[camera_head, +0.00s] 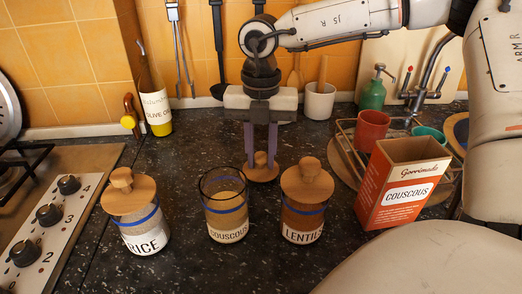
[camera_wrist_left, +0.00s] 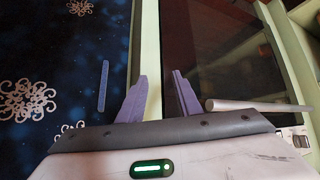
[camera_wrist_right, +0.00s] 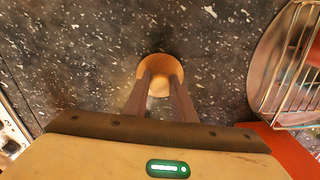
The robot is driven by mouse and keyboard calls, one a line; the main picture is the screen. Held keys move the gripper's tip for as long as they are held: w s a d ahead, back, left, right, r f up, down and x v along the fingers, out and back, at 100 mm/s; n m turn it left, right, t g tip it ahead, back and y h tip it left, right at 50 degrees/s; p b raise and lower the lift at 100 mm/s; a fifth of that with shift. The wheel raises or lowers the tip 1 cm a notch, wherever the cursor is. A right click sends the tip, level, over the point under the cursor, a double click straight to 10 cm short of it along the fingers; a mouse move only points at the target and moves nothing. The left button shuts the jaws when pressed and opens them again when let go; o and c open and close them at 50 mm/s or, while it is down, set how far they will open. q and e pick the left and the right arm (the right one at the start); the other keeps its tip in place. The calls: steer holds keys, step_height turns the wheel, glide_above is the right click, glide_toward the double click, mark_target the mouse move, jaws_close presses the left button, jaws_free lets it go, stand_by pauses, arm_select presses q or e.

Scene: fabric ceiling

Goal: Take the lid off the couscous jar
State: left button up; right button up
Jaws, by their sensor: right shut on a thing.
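The couscous jar (camera_head: 227,208) is clear glass with a blue band and stands upright on the dark counter, its top uncovered. A round wooden lid with a knob (camera_head: 262,172) is behind it and to its right, at or just above the counter. My right gripper (camera_head: 261,158) points down and is shut on the lid's knob. The lid also shows between its fingers in the right wrist view (camera_wrist_right: 160,68). My left gripper (camera_wrist_left: 162,92) is open and empty, away from the counter, in the left wrist view.
The rice jar (camera_head: 143,222) and the lentils jar (camera_head: 302,208) stand either side with wooden lids on. A couscous box (camera_head: 395,190) and a wire rack (camera_wrist_right: 290,70) are to the right. An olive oil bottle (camera_head: 157,108) stands back left, the stove (camera_head: 50,215) at left.

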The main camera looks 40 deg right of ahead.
steer(key=shift+f, duration=0.3)
steer(key=o, duration=1.7)
steer(key=shift+c, duration=0.2)
steer(key=shift+r, duration=0.1)
steer(key=shift+r+p, duration=1.35)
steer(key=shift+r, duration=2.1)
